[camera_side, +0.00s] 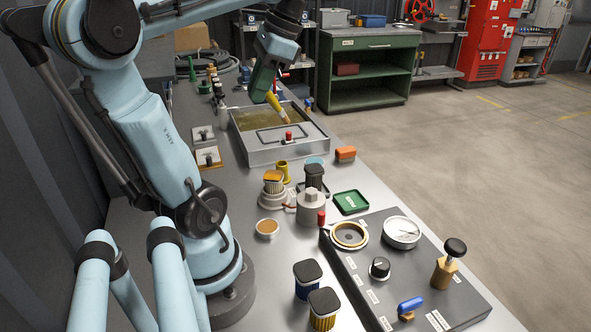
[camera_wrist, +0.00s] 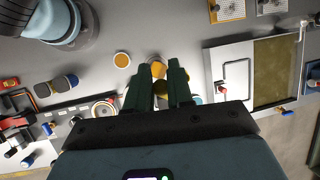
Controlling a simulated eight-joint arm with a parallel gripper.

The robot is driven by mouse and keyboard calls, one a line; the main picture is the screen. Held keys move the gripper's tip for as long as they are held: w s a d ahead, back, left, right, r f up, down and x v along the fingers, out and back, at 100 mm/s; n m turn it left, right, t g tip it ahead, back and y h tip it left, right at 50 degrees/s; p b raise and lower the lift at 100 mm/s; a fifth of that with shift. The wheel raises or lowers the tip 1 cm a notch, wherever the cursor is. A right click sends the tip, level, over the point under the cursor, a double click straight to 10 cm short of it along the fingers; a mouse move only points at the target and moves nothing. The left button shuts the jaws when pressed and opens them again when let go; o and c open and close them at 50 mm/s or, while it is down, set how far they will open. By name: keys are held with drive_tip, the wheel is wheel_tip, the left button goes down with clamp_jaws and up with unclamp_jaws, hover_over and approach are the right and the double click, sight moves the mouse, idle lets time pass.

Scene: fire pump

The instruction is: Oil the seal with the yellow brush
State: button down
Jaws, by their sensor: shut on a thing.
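My gripper (camera_side: 262,86) is shut on the yellow brush (camera_side: 276,105), which slants down to the right with its pale tip lowest. The brush is over the metal basin, and I cannot tell whether its tip touches anything. A brass ring with a dark centre, likely the seal (camera_side: 349,235), lies on the grey panel, well away from the brush. A small dish of amber liquid (camera_side: 267,227) stands on the bench left of the panel.
The metal basin (camera_side: 257,157) holds murky yellow-brown liquid. A gauge, knob and blue-handled valve rise from the panel (camera_side: 372,316).

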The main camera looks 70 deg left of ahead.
drive_tip(key=shift+s+x, duration=0.2)
drive_tip(key=shift+x, duration=1.05)
drive_tip(key=shift+s+x, duration=0.15)
drive_tip(key=shift+x, duration=1.1)
drive_tip(key=shift+r, duration=0.15)
